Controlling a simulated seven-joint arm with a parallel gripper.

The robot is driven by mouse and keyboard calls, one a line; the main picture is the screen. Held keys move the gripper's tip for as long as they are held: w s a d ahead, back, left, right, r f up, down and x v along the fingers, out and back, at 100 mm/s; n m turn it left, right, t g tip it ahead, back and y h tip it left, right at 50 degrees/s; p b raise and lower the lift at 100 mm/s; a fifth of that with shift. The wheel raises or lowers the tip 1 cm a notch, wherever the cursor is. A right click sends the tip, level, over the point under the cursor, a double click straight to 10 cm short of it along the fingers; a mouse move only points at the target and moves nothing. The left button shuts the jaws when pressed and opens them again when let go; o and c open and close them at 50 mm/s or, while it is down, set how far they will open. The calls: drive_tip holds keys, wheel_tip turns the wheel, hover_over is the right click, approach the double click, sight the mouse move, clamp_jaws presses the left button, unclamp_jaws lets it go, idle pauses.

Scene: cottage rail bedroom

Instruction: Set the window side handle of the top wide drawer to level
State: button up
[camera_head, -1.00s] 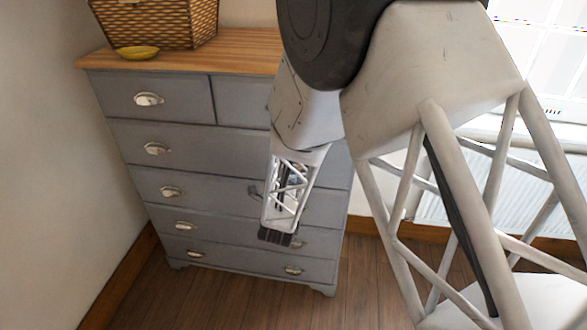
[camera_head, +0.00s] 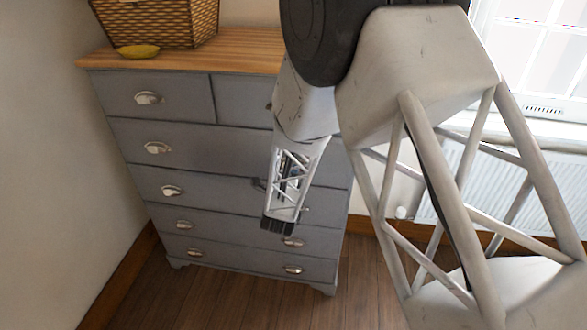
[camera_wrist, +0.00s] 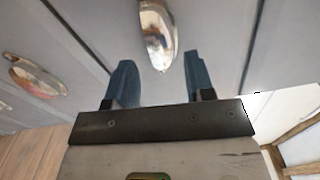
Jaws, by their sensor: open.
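The grey dresser (camera_head: 240,225) has wide drawers below its small top drawers. The top wide drawer (camera_head: 215,145) shows its left cup handle (camera_head: 157,148) in the head view; its window side handle is hidden there behind my arm. My gripper (camera_head: 278,226) hangs before the lower right part of the dresser. In the wrist view my gripper (camera_wrist: 161,80) is open and empty, with blue fingers apart. A silver cup handle (camera_wrist: 157,35) lies ahead, roughly between the fingertips, not held. I cannot tell which drawer it belongs to or its exact tilt.
Another cup handle (camera_wrist: 38,75) is at the left in the wrist view. A wicker basket (camera_head: 155,22) and a yellow dish (camera_head: 138,51) stand on the dresser top. A radiator (camera_head: 480,190) is at the right under the window. Wooden floor (camera_head: 220,300) in front is clear.

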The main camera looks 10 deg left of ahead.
drive_tip(key=shift+w, duration=2.05)
drive_tip(key=shift+c, duration=0.3)
